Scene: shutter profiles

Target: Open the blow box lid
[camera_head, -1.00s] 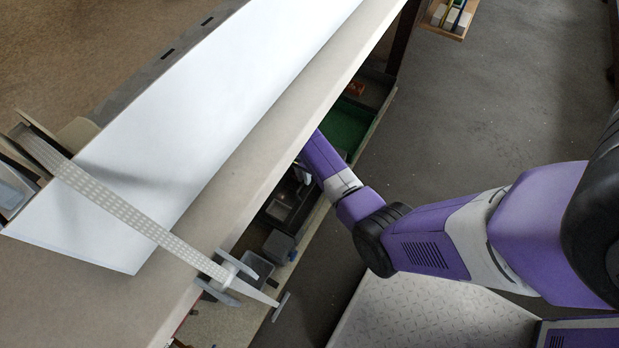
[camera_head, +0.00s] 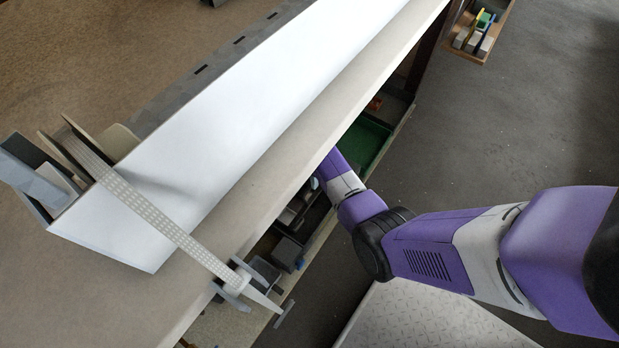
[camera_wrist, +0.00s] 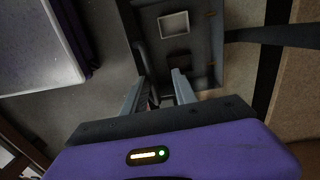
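A dark grey box (camera_wrist: 198,35) fills the upper middle of the wrist view. It has a light-rimmed square (camera_wrist: 173,25), a dark block and small brown fittings on its right. I take it for the blow box, but cannot tell its lid apart. A dark bar (camera_wrist: 143,58) runs along its left side. My gripper (camera_wrist: 156,82) is open, its two grey fingers apart at the near left corner of the box; the dark space between them is unclear. In the head view the gripper is hidden beneath the table edge, with small grey boxes (camera_head: 287,252) on the lower shelf nearby.
A long white profile (camera_head: 230,130) lies on the table (camera_head: 60,290). A dotted strap (camera_head: 165,223) crosses it to a clamp-like end past the edge. A green bin (camera_head: 372,142) sits on the shelf. Open floor (camera_head: 480,130) lies right.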

